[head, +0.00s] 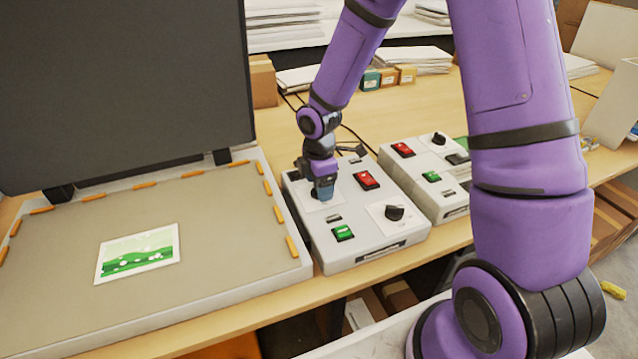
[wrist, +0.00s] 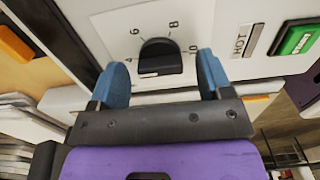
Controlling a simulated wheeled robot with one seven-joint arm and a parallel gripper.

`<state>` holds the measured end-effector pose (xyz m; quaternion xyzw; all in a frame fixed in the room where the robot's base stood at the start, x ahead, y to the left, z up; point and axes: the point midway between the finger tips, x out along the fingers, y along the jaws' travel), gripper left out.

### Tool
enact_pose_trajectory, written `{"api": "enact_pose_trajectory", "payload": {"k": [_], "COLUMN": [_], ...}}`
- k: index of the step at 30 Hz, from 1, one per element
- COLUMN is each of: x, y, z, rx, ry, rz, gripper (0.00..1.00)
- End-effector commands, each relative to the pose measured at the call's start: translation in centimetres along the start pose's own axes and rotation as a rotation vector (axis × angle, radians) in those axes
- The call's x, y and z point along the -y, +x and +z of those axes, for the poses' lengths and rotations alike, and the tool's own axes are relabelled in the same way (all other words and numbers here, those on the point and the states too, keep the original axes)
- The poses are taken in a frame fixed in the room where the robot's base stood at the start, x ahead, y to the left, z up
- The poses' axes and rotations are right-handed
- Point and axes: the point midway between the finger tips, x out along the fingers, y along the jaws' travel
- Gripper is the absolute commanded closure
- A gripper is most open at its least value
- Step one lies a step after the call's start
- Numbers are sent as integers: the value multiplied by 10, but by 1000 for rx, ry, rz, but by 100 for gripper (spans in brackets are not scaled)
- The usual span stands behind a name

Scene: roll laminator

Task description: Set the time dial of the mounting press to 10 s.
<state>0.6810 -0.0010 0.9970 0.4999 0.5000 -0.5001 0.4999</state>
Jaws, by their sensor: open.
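The mounting press stands open at the left, with its dark lid (head: 120,90) raised over a flat bed (head: 60,310). A grey control box (head: 350,255) is beside it. My gripper (head: 323,197) points down at the dial at the box's upper left and mostly hides it in the head view. In the wrist view the black dial knob (wrist: 160,57) sits on a white plate with 4, 6, 8 and 10 readable. My open gripper (wrist: 162,64) has one blue finger on each side of the knob, with gaps visible. I cannot tell surely which number the knob points to.
The near box also has a red switch (head: 366,180), a green switch (head: 343,233) and a second black dial (head: 395,213). A similar control box (head: 430,160) stands to its right. A green picture (head: 138,253) lies on the press bed. Small cartons (head: 388,77) and paper stacks are behind.

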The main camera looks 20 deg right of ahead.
Motion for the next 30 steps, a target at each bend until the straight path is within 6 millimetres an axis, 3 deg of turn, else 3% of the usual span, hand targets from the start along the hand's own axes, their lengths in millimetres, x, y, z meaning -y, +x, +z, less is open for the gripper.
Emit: {"api": "enact_pose_trajectory", "payload": {"k": [8, 12, 15, 30], "x": [0, 0, 0, 0], "y": [1, 1, 1, 1], "z": [0, 0, 0, 0], "rx": [0, 0, 0, 0], "ry": [0, 0, 0, 131], "rz": [0, 0, 0, 1], "gripper": [28, 60, 77, 77]}}
